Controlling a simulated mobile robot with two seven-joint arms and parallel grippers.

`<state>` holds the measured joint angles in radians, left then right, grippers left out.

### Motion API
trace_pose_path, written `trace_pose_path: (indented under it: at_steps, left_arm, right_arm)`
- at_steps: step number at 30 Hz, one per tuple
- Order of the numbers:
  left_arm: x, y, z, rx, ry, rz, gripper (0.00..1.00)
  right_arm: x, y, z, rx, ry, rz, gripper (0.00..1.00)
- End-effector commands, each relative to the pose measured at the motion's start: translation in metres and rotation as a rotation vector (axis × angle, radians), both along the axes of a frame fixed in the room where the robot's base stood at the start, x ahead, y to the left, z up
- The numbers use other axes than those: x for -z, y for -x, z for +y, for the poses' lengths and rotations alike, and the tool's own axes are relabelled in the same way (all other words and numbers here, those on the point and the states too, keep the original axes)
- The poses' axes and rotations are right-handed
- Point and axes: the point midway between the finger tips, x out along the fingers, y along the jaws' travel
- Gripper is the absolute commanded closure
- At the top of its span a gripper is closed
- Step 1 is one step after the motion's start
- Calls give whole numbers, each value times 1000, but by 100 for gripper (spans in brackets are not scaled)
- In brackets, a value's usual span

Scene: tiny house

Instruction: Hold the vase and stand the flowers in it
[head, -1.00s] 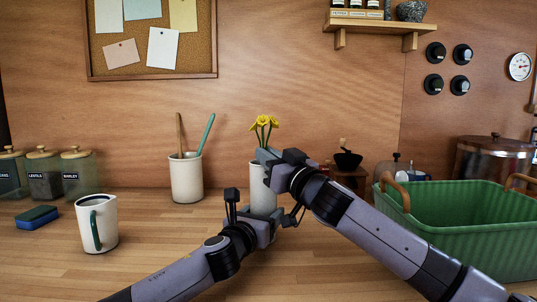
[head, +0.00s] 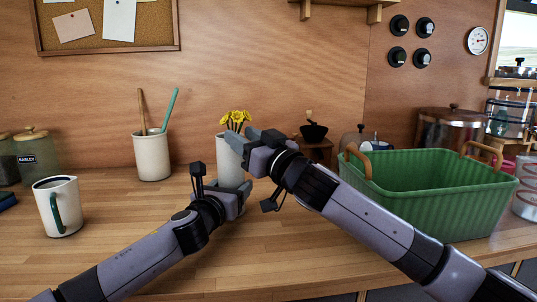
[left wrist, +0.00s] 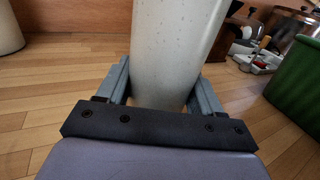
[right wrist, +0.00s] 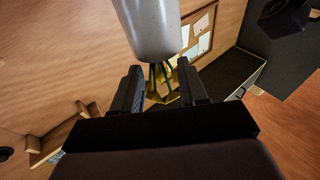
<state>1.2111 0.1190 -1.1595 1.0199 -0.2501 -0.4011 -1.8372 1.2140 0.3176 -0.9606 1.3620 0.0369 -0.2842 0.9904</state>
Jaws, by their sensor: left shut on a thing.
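The pale cylindrical vase (head: 229,165) stands upright on the wooden counter, and it fills the top of the left wrist view (left wrist: 176,45). My left gripper (head: 236,192) is shut on its lower part. The yellow flowers (head: 235,118) stand in the vase, their blooms just above its rim. In the right wrist view, green stems and yellow blooms (right wrist: 160,97) come out of the vase mouth (right wrist: 152,28). My right gripper (head: 258,137) is beside the rim, its fingers open on either side of the stems with gaps visible. The stem ends are hidden inside the vase.
A utensil pot (head: 152,157) and a white mug (head: 58,207) stand to the left. A green basket (head: 430,198) stands to the right, behind my right arm. A dark mortar or grinder (head: 314,131) is behind the right gripper.

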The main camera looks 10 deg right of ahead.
Motion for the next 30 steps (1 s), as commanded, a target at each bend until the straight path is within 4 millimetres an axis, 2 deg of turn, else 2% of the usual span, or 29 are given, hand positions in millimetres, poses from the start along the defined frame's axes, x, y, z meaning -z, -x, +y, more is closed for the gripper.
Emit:
trace_pose_path:
  at_steps: [1,16,30]
  left_arm:
    - [-1,-1,2,-6,2,0,83]
    - [0,-1,2,-4,0,0,83]
    - [0,-1,1,-2,0,0,83]
  right_arm:
    - [5,5,-4,1,2,6,58]
    - [17,56,-38,0,0,3,58]
    - [18,64,-43,1,0,1,58]
